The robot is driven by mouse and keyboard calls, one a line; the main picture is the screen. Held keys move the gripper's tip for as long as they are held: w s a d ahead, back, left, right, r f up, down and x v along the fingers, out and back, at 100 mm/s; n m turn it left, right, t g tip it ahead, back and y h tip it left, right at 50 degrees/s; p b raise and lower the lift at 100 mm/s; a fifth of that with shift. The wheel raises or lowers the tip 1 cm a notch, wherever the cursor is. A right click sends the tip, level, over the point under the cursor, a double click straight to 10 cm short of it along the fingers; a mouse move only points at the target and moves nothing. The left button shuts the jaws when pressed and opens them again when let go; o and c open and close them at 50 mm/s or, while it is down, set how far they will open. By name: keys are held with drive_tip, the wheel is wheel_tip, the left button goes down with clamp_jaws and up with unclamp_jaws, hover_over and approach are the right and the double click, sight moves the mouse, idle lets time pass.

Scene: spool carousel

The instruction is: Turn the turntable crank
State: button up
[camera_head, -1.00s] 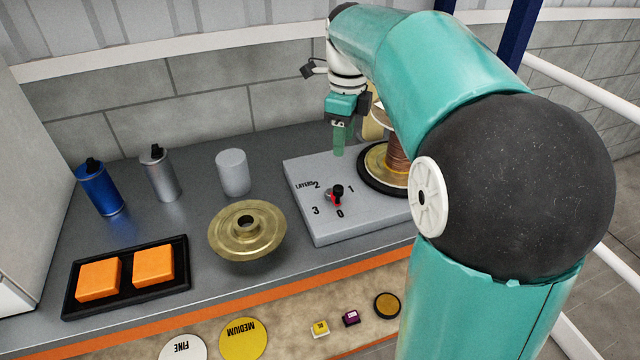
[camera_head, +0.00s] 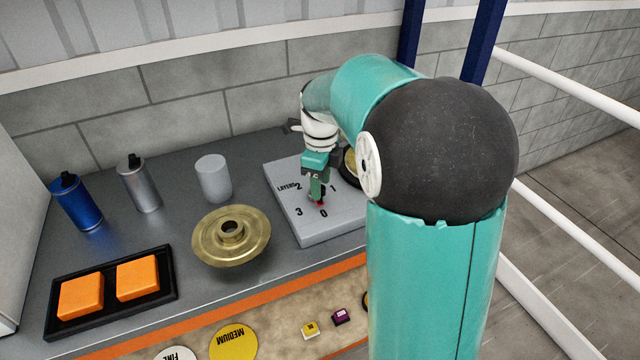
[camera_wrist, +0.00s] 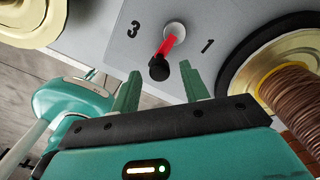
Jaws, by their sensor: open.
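The turntable crank is a small red arm with a black knob (camera_wrist: 159,68) on a pale hub, in the wrist view. In the head view only a bit of its red arm (camera_head: 321,200) shows below my gripper. It sits on a grey box (camera_head: 335,228) marked LAYERS with numbers around the crank. My gripper (camera_wrist: 160,85) is open, its two green fingers on either side of the black knob in the wrist picture. I cannot tell whether they touch it. In the wrist view the red arm slants between the 3 and the 1.
A copper-wound spool (camera_wrist: 290,95) on a black turntable stands beside the crank. A brass flanged disc (camera_head: 231,236), a grey cylinder (camera_head: 213,178), two spray cans and a black tray (camera_head: 165,291) with orange blocks lie left on the bench.

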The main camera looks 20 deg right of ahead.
drive_tip(key=shift+f, duration=0.5)
drive_tip(key=shift+c, duration=0.5)
clamp_jaws()
